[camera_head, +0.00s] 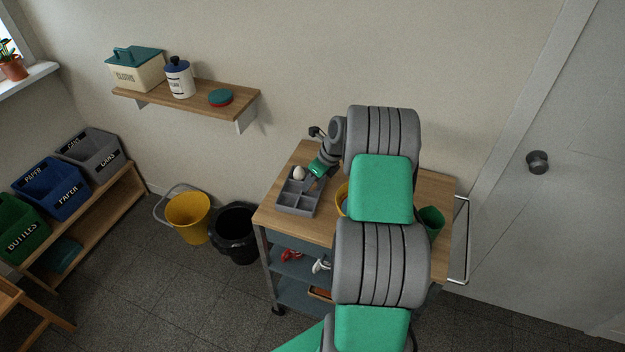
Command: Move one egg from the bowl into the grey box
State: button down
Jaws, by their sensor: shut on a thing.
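The grey box (296,211) with divided compartments stands at the left end of the wooden cart top. A white egg (299,173) shows over the back part of the box. My gripper (307,173) reaches in from the right and is shut on the egg. I cannot tell whether the egg touches the compartment floor. The other compartments that I can see look empty. The yellow bowl (341,197) is right of the box, mostly hidden behind my arm, and its contents cannot be seen.
A green cup (431,221) stands at the cart's right side. A black bin (235,232) and a yellow bucket (188,216) are on the floor to the left. A wall shelf (190,102) holds containers. The cart top (308,155) is bare behind the box.

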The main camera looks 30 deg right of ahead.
jog(key=shift+f+b, duration=0.3)
jog(key=shift+f, duration=0.45)
dwell(0.4)
jog(key=c, duration=0.8)
grip_release()
